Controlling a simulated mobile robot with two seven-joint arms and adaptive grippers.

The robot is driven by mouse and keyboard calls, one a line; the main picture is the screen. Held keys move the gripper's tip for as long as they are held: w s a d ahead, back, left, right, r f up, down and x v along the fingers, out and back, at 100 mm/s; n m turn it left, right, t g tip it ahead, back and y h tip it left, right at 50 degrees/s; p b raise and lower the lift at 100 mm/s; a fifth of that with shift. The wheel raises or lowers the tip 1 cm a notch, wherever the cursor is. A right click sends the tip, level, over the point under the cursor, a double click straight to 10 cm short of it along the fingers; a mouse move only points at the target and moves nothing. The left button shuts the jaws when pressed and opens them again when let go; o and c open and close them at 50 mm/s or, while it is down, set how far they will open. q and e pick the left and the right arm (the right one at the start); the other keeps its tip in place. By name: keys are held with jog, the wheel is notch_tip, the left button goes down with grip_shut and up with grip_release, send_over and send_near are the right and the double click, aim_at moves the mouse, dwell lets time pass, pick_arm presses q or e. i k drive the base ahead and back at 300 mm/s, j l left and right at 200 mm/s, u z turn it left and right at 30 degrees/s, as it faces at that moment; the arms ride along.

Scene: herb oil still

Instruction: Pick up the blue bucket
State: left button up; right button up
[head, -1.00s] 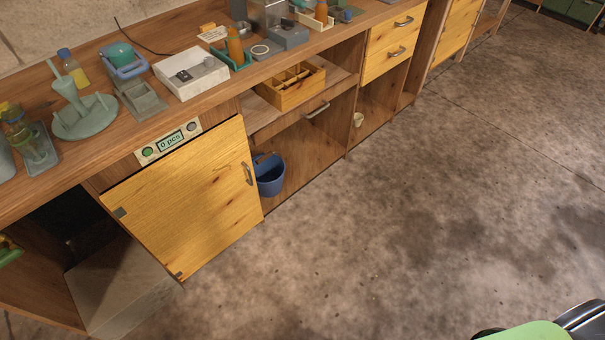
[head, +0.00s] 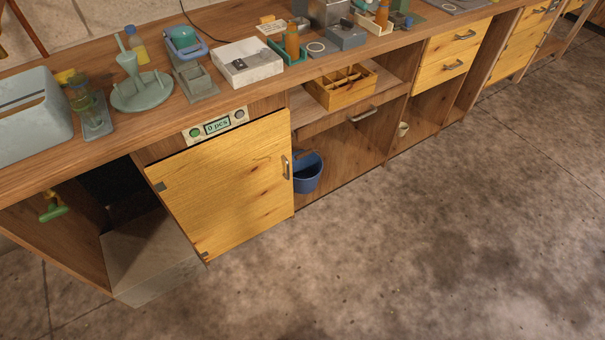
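The blue bucket (head: 308,176) stands low in the open compartment under the counter, just right of the yellow wooden door. Its left edge is partly hidden by the door edge. A blue handle part shows at its rim. Neither of my grippers is in view.
The yellow door (head: 225,185) with a metal handle stands left of the bucket. A wooden divided box (head: 342,90) sits on the shelf above it. The wooden counter (head: 160,125) carries bottles, trays and boxes. A grey block (head: 150,255) stands at lower left. The floor (head: 430,235) in front is clear.

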aim_at(308, 165)
jog(key=i+l, duration=0.85)
jog(key=l, duration=0.15)
